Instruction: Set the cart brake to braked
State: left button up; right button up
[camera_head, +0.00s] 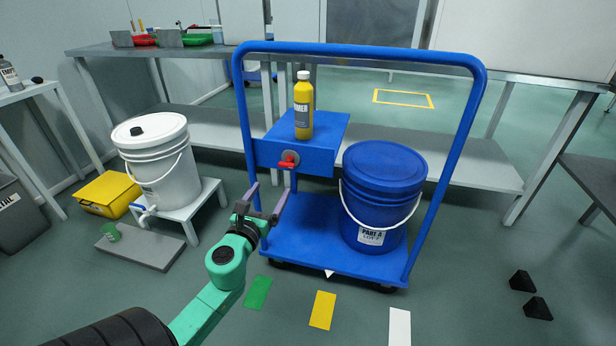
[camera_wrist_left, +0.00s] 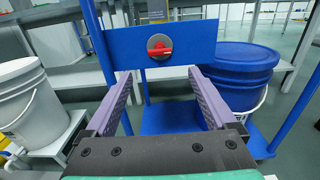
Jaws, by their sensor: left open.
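The blue cart (camera_head: 300,239) stands in the middle of the head view with its tall blue handle frame. The cart brake is a red lever (camera_head: 288,162) on a round grey disc on the cart's blue front panel (camera_head: 320,160). The red lever also shows in the left wrist view (camera_wrist_left: 160,46), straight ahead between the fingers. My left gripper (camera_head: 268,193) is open and empty, below and left of the lever and apart from it. Its purple fingers (camera_wrist_left: 160,82) point toward the panel. My right gripper is out of view.
A yellow bottle (camera_head: 303,108) stands on the panel's box. A blue bucket (camera_head: 378,210) sits on the cart's right side. A white bucket (camera_head: 152,150) with a tap stands on a low stand at left. Green, yellow and white floor marks (camera_head: 322,310) lie in front of the cart.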

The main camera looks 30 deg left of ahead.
aim_at(285, 167)
pick_arm(q)
jog(key=b+x, duration=0.1)
jog(key=x, duration=1.1)
jog(key=shift+w+a, duration=0.25)
jog(key=shift+w, duration=0.3)
jog(key=c, duration=1.4)
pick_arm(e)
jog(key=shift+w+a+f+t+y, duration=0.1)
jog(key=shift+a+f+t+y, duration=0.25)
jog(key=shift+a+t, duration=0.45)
